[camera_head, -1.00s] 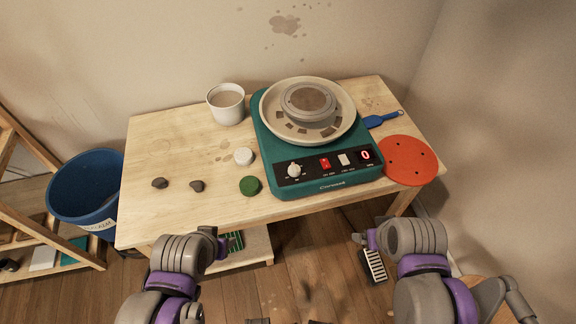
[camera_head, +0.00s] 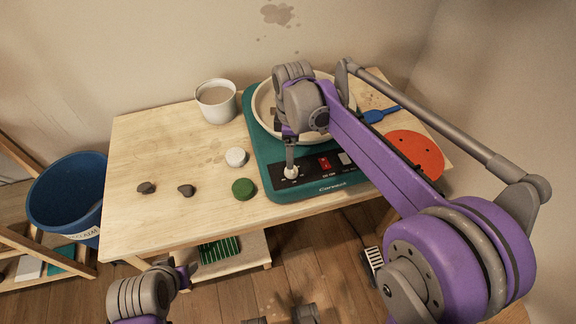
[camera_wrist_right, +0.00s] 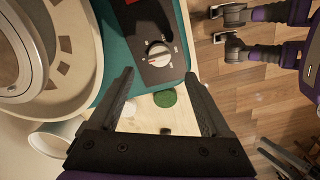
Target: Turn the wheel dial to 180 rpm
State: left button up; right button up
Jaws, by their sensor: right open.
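The teal pottery wheel base (camera_head: 318,188) stands on the table, with a black control panel on its front. The white dial (camera_head: 291,173) is at the panel's left end. It also shows in the right wrist view (camera_wrist_right: 158,54), where its exact setting is too small to read. My right gripper (camera_head: 290,160) points down at the dial. In the wrist view its open, empty fingers (camera_wrist_right: 160,76) lie either side of the dial's line, with the dial just past the tips. My left gripper (camera_head: 188,273) is low in front of the table; its jaws are unclear. My right arm hides the speed display.
A red switch (camera_head: 325,163) sits right of the dial. The cream splash pan (camera_head: 262,108) is behind the panel. A red bat (camera_head: 416,152) lies right.

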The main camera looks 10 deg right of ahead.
notch_tip(320, 180, down, 8)
jog(key=shift+b, duration=0.3)
jog(key=shift+c, duration=0.2)
grip_shut()
